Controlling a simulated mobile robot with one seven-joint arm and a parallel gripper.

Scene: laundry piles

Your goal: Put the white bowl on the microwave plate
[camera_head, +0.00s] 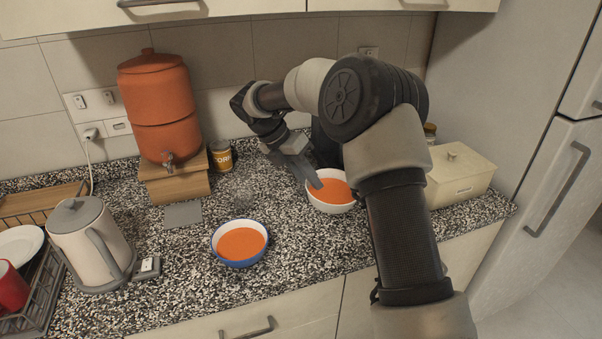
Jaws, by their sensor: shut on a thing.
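A white bowl (341,206) with orange soup in it is on or just above the speckled counter, right of centre; I cannot tell whether it touches the counter. My gripper (312,182) reaches down from the upper left and is shut on the bowl's left rim. Part of the bowl's right side is close to my forearm. A second bowl (239,262), blue outside with a white rim and also holding orange soup, stands apart at the front left. No microwave or microwave plate shows in this view.
An orange clay dispenser (158,105) stands on a wooden block (176,184) with a can (220,155) beside it. A kettle (87,240) and dish rack (37,305) are at left, a cream box (460,175) at right. The counter (300,262) is clear in front.

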